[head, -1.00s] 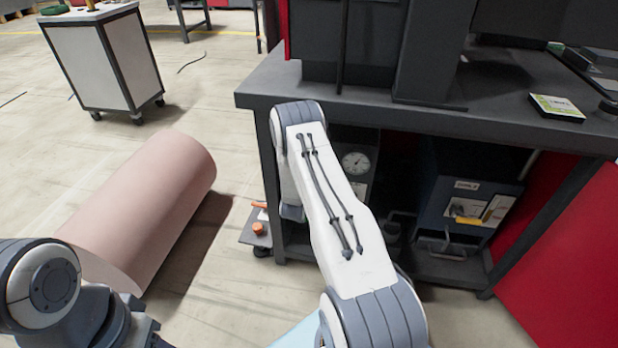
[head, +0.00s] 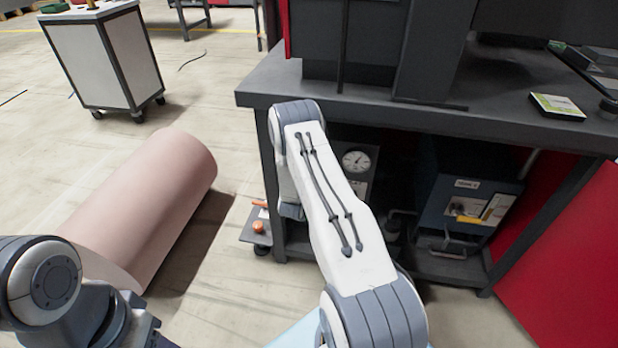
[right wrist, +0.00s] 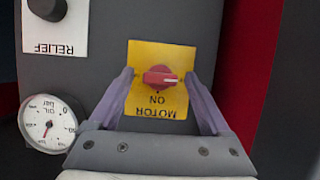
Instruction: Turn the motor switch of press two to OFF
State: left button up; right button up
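The motor switch is a red knob (right wrist: 160,79) on a yellow plate (right wrist: 143,56) in the right wrist view. The plate reads MOTOR and ON, upside down in the picture, with ON just below the knob. The knob's bar lies about level; I see no OFF mark. My right gripper (right wrist: 158,76) is open, with one finger on each side of the knob and gaps to it. In the head view the switch and right gripper are hidden behind my right arm. My left gripper is out of view. I cannot read which press this is.
A dial gauge (right wrist: 48,124) and a black RELIEF knob (right wrist: 47,8) are left of the switch. In the head view, a blue unit (head: 440,205) stands right of the gauge, below the dark bench top (head: 420,112). A pink roll (head: 150,200) lies on the floor at left.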

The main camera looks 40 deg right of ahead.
jog(key=p+v, duration=0.3)
jog(key=v, duration=0.7)
jog(key=shift+s+a, duration=0.2)
